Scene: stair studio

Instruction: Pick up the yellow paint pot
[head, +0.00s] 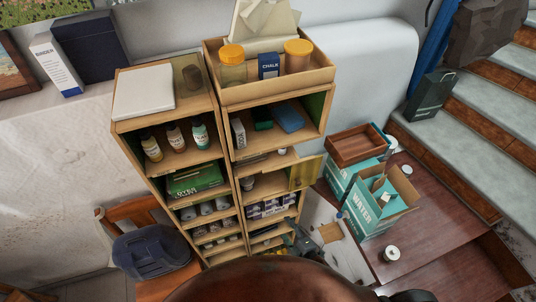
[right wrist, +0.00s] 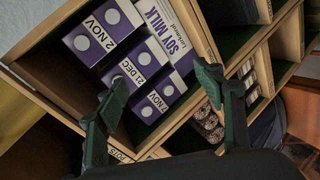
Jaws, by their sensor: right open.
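I cannot make out for certain which thing is the yellow paint pot. Two jars with orange-yellow lids, a left jar (head: 231,70) and a right jar (head: 297,58), stand in the shelf's top tray. A small bottle with yellowish contents (head: 151,147) stands in the left column. My right gripper (head: 304,241) is low at the right side of the shelf. In the right wrist view its two dark green fingers (right wrist: 165,95) are spread apart with nothing between them, in front of purple soy milk cartons (right wrist: 152,83). My left gripper is not in view.
The wooden shelf unit (head: 222,145) has an ajar yellowish door (head: 305,173) near my right gripper. Teal boxes (head: 378,215) and a small round tin (head: 391,253) stand on the brown table at right. A chair (head: 135,210) with a dark bag stands at left.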

